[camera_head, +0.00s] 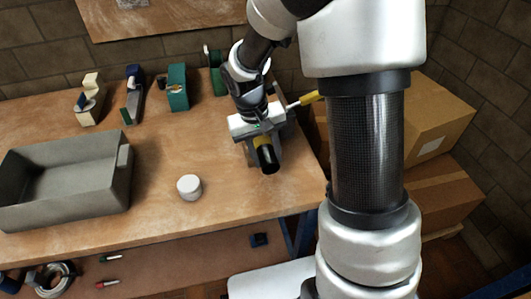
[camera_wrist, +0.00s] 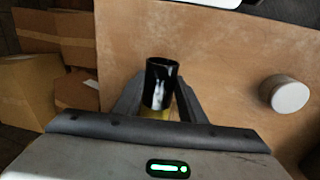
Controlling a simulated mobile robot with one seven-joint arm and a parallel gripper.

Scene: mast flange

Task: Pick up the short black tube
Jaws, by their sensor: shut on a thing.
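The short black tube (camera_head: 267,158) is between the jaws of my gripper (camera_head: 262,143), near the right end of the workbench. It also shows in the wrist view (camera_wrist: 160,82), a glossy black cylinder with a yellow part at its base between the two dark fingers (camera_wrist: 158,100). My gripper is shut on it. Its black end sticks out past the fingertips. I cannot tell whether the tube is clear of the surface below it.
A white round object (camera_head: 189,187) stands on the workbench (camera_head: 225,200). A grey open bin (camera_head: 65,210) is at the left. Several tools and blocks, one a teal block (camera_head: 177,88), line the back. Cardboard boxes (camera_head: 440,118) stand at the right.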

